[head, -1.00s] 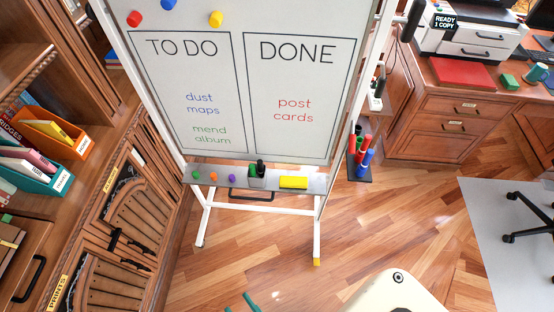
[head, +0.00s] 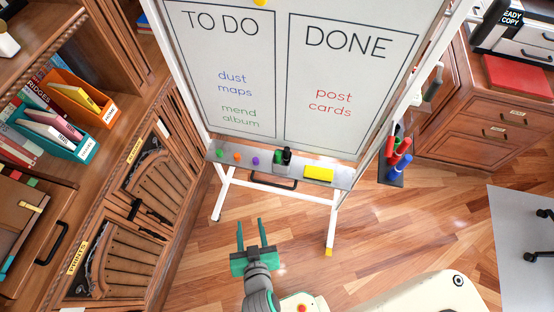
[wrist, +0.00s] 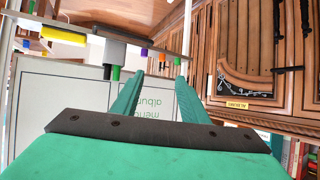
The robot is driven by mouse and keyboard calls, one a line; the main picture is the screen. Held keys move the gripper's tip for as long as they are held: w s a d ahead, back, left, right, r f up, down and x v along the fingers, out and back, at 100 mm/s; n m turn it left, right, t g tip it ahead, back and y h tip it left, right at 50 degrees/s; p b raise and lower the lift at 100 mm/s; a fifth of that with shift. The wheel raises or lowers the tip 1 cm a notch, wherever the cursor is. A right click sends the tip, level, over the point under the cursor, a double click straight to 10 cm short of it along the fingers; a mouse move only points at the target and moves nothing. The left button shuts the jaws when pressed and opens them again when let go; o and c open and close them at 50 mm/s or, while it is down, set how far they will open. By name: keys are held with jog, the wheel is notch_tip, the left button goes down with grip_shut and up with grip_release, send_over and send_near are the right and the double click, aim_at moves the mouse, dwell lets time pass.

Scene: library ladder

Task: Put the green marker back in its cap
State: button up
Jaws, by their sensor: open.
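My gripper (head: 251,222) is open and empty, in front of and below the whiteboard's tray. Its two teal fingers also show in the wrist view (wrist: 160,80). On the tray, a small green piece (head: 278,155) stands beside a black one (head: 287,156) at a grey block. In the wrist view, a green tip (wrist: 115,73) shows against the grey block (wrist: 116,51); I cannot tell cap from marker there. A side holder (head: 391,177) on the right of the board carries red and blue markers and dark-topped ones. I cannot make out a whole green marker.
The tray (head: 268,171) also holds a yellow eraser (head: 319,173) and green, orange and purple round pieces at its left. White easel legs (head: 334,222) stand below. Wooden cabinets (head: 105,262) flank the left; a desk (head: 495,125) is at the right. The floor between is clear.

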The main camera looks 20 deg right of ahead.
jog(key=w+d+m+g+h, duration=0.2)
jog(key=w+d, duration=0.2)
jog(key=w, duration=0.4)
jog(key=m+g+h, duration=0.2)
jog(key=m+h, duration=0.2)
jog(key=m, duration=0.1)
send_near(276, 156)
jog(key=shift+x, duration=4.25)
jog(key=shift+d+r, duration=0.1)
jog(key=shift+d, duration=0.05)
grip_shut()
